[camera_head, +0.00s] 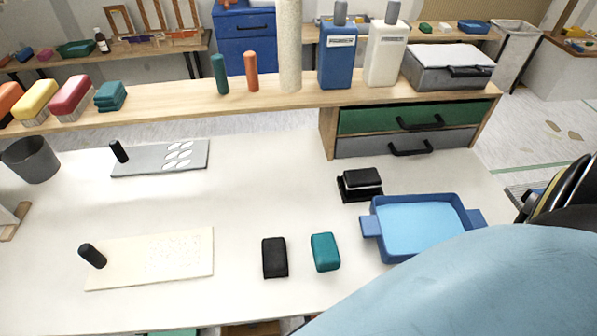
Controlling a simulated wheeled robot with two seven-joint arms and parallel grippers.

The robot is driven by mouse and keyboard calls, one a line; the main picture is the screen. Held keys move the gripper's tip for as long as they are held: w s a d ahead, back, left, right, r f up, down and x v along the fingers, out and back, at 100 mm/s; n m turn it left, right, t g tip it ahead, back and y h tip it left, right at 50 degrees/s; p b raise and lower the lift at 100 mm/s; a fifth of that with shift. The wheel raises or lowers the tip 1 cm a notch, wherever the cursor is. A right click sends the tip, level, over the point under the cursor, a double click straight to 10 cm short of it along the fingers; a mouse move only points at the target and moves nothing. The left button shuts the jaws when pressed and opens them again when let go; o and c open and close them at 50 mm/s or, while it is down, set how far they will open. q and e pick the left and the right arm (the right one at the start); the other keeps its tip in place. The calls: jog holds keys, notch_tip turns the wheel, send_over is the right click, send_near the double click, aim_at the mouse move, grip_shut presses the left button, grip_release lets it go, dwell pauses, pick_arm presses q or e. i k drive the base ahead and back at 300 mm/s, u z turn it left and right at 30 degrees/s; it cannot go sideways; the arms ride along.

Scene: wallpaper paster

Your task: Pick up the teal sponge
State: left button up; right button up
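The teal sponge (325,252) is a small rounded block lying flat on the white table (240,210), near its front edge and right of the middle. A similar black block (274,258) lies just left of it, with a narrow gap between them. A blue tray of light blue liquid or lining (371,241) stands to its right, apart from it. The sponge's top and front are in plain view and nothing touches it. Neither of my grippers is in view.
A cream board with a black handle (180,258) and a grey one (165,157) lie to the left. A black block on a dark base (360,184) sits behind the sponge. A grey cup (33,160) stands far left. The table's middle is clear. The lower right corner is blocked from sight.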

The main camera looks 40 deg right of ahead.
aim_at(326, 256)
jog(key=k, duration=0.7)
jog(key=z, duration=0.95)
jog(key=i, duration=0.5)
